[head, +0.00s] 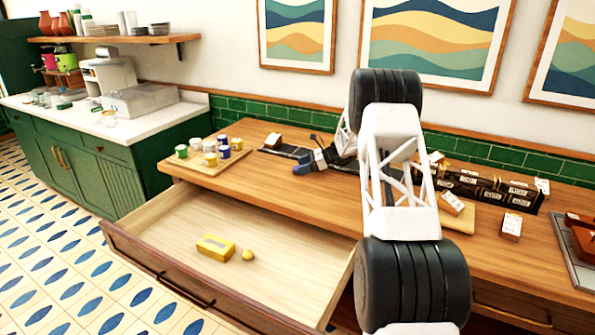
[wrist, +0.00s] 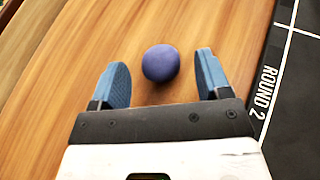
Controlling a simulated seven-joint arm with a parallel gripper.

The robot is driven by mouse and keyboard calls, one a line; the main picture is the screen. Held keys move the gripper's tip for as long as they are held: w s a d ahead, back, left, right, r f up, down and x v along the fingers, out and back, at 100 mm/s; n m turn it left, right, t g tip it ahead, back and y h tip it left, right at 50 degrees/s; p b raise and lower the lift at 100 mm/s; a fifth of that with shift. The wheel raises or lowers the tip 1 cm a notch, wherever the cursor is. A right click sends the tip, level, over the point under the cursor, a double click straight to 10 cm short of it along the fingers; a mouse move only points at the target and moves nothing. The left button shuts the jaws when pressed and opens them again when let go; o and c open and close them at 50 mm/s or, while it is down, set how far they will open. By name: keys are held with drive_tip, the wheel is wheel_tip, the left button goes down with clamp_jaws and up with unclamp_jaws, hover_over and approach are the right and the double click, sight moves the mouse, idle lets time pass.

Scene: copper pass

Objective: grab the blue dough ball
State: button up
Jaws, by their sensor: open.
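The blue dough ball (wrist: 160,63) rests on the wooden surface in the wrist view, apart from both fingers. My gripper (wrist: 159,76) is open, with one blue finger on each side of the ball's near part. In the head view my gripper (head: 306,165) is low over the wooden counter, beside a dark mat. I cannot make out the ball there.
A dark mat (wrist: 297,100) marked "ROUND 2" lies right of the gripper in the wrist view. In the head view, a tray (head: 184,162) of several small tubs stands left. An open drawer (head: 190,275) below holds a yellow box (head: 215,247) and yellow ball (head: 248,254).

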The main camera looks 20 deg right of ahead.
sight(298, 165)
drive_tip(key=shift+x, duration=1.35)
drive_tip(key=c, duration=1)
drive_tip(key=shift+r, duration=0.2)
drive_tip(key=shift+r, duration=1.4)
drive_tip(key=shift+s+r, duration=0.25)
drive_tip(key=s, duration=0.5)
drive_tip(key=s+a+r, duration=0.1)
drive_tip(key=s, duration=0.4)
drive_tip(key=s+a, duration=0.1)
drive_tip(key=s, duration=0.4)
drive_tip(key=shift+s+a+r, duration=0.2)
